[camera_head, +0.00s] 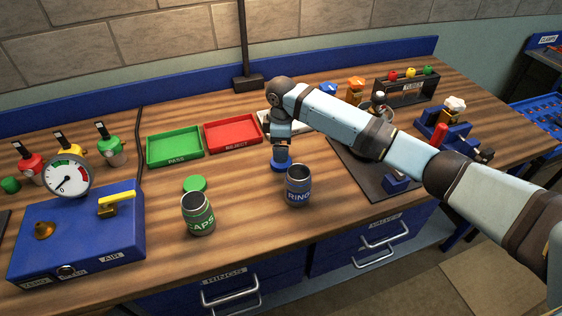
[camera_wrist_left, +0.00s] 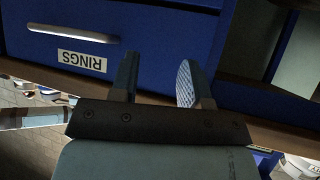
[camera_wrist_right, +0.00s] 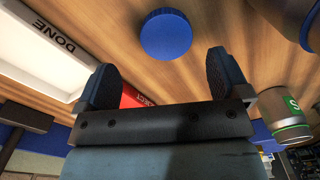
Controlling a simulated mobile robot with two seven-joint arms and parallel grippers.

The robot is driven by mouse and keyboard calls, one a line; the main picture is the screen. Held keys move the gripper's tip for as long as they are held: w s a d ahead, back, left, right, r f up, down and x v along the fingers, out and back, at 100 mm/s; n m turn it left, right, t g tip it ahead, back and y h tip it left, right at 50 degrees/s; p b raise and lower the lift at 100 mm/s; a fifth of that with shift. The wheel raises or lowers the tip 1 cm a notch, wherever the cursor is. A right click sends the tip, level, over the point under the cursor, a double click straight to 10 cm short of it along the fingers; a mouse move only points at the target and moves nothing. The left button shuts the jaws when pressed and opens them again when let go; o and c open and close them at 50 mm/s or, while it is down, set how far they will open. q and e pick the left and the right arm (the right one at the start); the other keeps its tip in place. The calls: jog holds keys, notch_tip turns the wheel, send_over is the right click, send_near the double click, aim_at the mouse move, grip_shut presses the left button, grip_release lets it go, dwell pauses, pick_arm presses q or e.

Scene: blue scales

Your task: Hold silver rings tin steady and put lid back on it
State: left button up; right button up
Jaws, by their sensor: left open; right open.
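The rings tin (camera_head: 298,190) is a dark grey tin with a blue RINGS label, upright and open-topped near the table's front. Its blue lid (camera_head: 282,166) lies on the table just behind and left of it. My right gripper (camera_head: 281,152) is above the lid, partly hidden by its own wrist. In the right wrist view the open, empty fingers (camera_wrist_right: 157,75) point toward the lid (camera_wrist_right: 166,35), with a gap between. My left gripper (camera_wrist_left: 157,78) is open and empty, facing the RINGS drawer front (camera_wrist_left: 120,30); it is not in the head view.
The caps tin (camera_head: 198,218) stands left of the rings tin, with a green lid (camera_head: 195,184) behind it. Green (camera_head: 175,147) and red (camera_head: 233,133) trays and a white tray (camera_head: 264,118) lie behind. A blue gauge box (camera_head: 80,235) is at left. Bare wood lies between the tins.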

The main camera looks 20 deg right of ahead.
aim_at(278, 167)
jog(key=shift+f, duration=0.15)
jog(key=f, duration=0.2)
jog(key=s+f, duration=0.1)
jog(key=f, duration=0.1)
jog(key=shift+d, duration=0.2)
jog(key=shift+f, duration=0.6)
jog(key=c, duration=1)
